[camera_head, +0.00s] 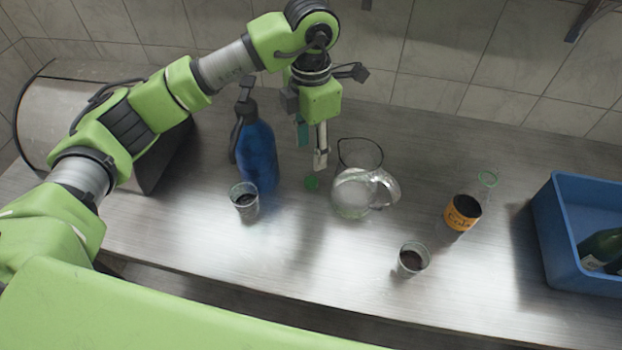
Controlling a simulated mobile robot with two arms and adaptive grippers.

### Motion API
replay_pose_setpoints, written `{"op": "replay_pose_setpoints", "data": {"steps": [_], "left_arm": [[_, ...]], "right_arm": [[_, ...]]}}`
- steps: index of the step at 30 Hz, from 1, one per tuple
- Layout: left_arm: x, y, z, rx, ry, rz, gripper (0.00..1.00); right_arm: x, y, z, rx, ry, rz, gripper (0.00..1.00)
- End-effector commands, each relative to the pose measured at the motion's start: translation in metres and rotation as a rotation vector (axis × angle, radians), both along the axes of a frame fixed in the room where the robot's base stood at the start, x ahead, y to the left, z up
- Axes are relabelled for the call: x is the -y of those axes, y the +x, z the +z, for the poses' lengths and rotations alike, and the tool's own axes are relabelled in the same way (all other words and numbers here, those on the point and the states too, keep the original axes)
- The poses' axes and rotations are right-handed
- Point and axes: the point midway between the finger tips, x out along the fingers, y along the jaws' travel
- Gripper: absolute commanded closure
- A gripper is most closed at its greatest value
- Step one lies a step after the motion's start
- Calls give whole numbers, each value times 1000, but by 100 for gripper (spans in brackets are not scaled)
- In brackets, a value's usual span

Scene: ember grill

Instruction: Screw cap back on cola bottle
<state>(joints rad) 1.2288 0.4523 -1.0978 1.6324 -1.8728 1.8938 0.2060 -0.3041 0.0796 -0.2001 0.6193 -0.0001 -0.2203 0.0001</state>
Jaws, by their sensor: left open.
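The cola bottle (463,213) is clear with an orange label and dark liquid inside. It stands on the right part of the table, and its neck with a green ring at the mouth (488,178) points up and right in the picture. No cap shows on it. A small green cap (312,183) lies on the table left of the glass pitcher. My left gripper (312,148) points down just above the cap in the picture, open, with nothing seen between its fingers. The exact height over the cap is hard to tell. My right gripper is not in view.
A glass pitcher (352,192) stands right of the cap. Another glass (412,260) stands in front of the cola bottle. A blue crate (560,235) with bottles is far right.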

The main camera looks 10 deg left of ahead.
Motion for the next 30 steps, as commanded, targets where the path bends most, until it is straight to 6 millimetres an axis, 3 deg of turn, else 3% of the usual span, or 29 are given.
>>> {"op": "replay_pose_setpoints", "data": {"steps": [3, 9, 23, 30], "left_arm": [[0, -1, -24, -5, 1, 1, 58], [0, 0, -53, -1, -1, 2, 58], [0, 1, -61, -1, 0, 0, 58], [-3, 6, -94, -4, 0, 2, 58]], "right_arm": [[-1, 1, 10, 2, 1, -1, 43], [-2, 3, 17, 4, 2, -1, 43], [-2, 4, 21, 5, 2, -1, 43], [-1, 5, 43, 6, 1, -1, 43]]}}
